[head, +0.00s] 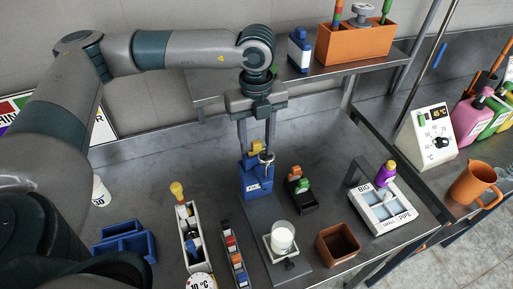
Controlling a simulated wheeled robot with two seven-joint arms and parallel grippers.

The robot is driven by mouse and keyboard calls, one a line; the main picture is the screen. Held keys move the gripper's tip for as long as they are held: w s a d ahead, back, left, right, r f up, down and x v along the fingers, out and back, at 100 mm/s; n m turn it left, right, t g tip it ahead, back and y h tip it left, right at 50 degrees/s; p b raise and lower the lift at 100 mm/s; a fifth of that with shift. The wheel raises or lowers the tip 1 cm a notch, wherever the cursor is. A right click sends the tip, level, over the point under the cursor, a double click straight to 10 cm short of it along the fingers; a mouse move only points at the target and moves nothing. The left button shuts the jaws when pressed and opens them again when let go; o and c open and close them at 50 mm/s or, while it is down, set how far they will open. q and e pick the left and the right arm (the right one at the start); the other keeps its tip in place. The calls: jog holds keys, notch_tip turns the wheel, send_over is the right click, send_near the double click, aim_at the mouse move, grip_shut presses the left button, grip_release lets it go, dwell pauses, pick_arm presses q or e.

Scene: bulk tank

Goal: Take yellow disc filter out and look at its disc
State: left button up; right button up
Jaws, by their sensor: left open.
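A blue holder block (257,181) stands on the grey bench near the middle of the head view. A yellow piece (256,147) shows at its top and looks like the yellow disc filter's upper end; its disc is not visible. My left gripper (256,149) points straight down over the block, with its two fingers apart, one on each side of the yellow piece. I cannot tell whether a finger touches it. A small pale metal part (266,158) shows beside the right finger. My right gripper is not in view.
A small black tray (303,206) with orange and green pieces stands right of the block. A white cup (283,236), a brown box (338,245) and a white pipe tray (387,212) stand at the front right. Narrow racks (191,242) stand front left. A shelf (297,80) overhangs behind.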

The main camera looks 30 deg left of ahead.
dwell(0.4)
pick_arm(q)
grip_shut()
jog(key=shift+r+b, duration=0.4)
jog(key=shift+b, duration=0.05)
jog(key=r, duration=0.1)
jog(key=r+b, duration=0.2)
jog(key=shift+w+d+r, duration=0.1)
jog(key=shift+w+d, duration=0.1)
jog(key=shift+d, duration=0.1)
jog(key=w+d+r+b, duration=0.4)
jog(key=w+d+r, duration=0.2)
jog(key=d, duration=0.3)
jog(key=shift+r, duration=0.45)
